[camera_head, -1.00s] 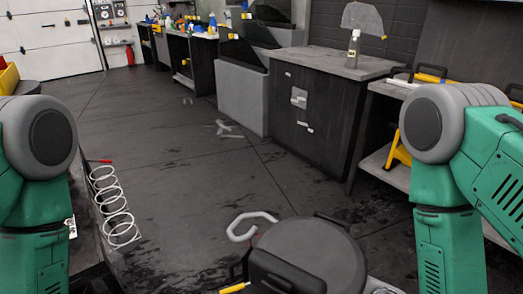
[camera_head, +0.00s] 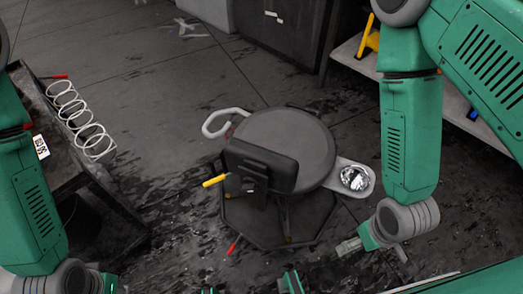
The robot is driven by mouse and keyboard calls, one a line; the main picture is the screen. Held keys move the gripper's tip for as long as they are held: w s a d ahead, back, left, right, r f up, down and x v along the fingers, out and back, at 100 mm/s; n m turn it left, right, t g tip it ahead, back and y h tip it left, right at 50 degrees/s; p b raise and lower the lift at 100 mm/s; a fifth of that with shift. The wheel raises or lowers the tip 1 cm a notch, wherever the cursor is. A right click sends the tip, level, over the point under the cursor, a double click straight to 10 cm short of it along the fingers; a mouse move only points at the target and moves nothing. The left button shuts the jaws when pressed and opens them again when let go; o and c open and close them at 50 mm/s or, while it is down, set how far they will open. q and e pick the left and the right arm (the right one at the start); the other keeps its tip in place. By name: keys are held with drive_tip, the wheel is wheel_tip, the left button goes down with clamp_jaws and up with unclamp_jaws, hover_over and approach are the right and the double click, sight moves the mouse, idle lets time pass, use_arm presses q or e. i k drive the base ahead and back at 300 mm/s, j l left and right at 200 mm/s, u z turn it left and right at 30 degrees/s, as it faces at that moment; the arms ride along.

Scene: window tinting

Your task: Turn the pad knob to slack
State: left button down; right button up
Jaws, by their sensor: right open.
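A black shop stool has a round seat (camera_head: 287,148) and a dark upright pad (camera_head: 262,165) at its near edge. A bracket with small metal parts (camera_head: 249,184) and a yellow-gripped lever (camera_head: 214,181) sits at the pad's near side. I cannot make out for certain which part is the pad knob; it may be among these dark parts. My right gripper (camera_head: 348,247) is open and empty, low and to the right of the stool, apart from it. My left wrist shows at the bottom left, but its fingers are out of view.
A chrome bowl (camera_head: 354,178) sits on a side plate of the stool. A dark cart (camera_head: 128,205) with a white coil (camera_head: 78,115) stands left. Wet floor lies between.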

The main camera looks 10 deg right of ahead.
sight(251, 184)
drive_tip(key=k+l, duration=0.2)
drive_tip(key=l, duration=0.15)
drive_tip(key=k+l, duration=0.2)
drive_tip(key=l, duration=0.15)
drive_tip(key=k+l, duration=0.2)
drive_tip(key=l, duration=0.1)
